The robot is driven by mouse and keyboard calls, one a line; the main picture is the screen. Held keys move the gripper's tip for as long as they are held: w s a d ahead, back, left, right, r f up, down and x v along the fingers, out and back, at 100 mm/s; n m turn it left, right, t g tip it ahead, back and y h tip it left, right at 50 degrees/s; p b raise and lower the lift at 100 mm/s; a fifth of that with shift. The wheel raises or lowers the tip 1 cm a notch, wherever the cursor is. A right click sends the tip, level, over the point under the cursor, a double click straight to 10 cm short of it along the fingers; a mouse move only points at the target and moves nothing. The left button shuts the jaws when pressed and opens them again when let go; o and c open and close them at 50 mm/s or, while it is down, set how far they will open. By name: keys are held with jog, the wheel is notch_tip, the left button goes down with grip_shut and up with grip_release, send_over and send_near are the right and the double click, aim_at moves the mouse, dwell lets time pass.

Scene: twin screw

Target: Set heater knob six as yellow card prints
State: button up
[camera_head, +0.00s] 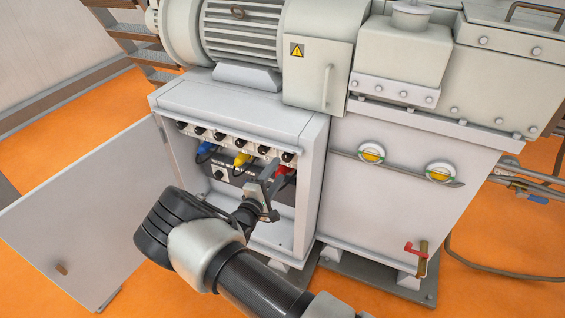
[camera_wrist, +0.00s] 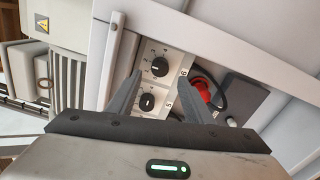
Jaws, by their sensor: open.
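Heater knob six (camera_wrist: 159,67) is a round black knob on a white dial plate marked 6 in the wrist view. In the head view it is the rightmost knob (camera_head: 288,156) of the row in the open cabinet. Its pointer setting is too small to read surely. My gripper (camera_wrist: 160,74) is open and empty, with one finger on each side of the knob in the picture. I cannot tell whether they touch it. My gripper also shows in the head view (camera_head: 277,172), in front of the right end of the row. I see no yellow card in either view.
Knob five (camera_wrist: 147,101) sits close beside knob six. A red plug (camera_wrist: 203,91) with a black cable is right of the knobs. Yellow (camera_head: 241,159) and blue (camera_head: 205,147) plugs hang below the row. The cabinet door (camera_head: 85,215) stands open at left.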

jog(key=p+v, duration=0.1)
jog(key=v, duration=0.9)
jog(key=shift+s, duration=0.35)
jog(key=shift+a, duration=0.1)
